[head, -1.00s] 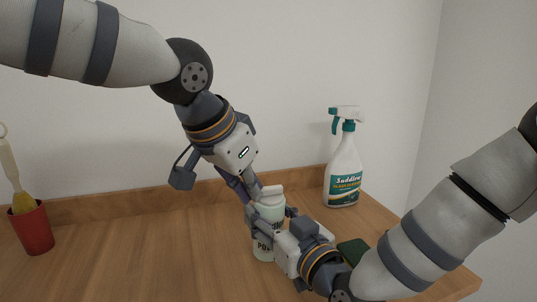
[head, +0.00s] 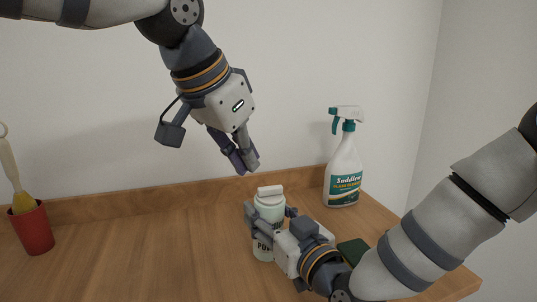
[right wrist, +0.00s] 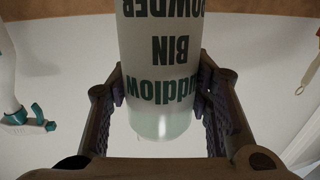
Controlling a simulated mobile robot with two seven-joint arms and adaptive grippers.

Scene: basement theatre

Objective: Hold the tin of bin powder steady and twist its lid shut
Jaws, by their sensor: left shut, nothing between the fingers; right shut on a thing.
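The tin of bin powder (head: 263,250) stands upright on the wooden counter, pale with dark lettering. Its pale lid (head: 270,197) with a raised bar across the top sits on it; I cannot tell how tightly. My right gripper (head: 268,225) is shut around the tin's upper body from the right. The right wrist view shows the tin (right wrist: 160,60) between both fingers, its lettering upside down. My left gripper (head: 246,165) is shut and empty, above and slightly left of the lid, apart from it.
A spray bottle (head: 343,175) stands behind and right of the tin. A dark green item (head: 352,250) lies right of my right gripper. A red cup (head: 33,230) with a brush stands at far left. The counter (head: 140,250) between cup and tin is clear.

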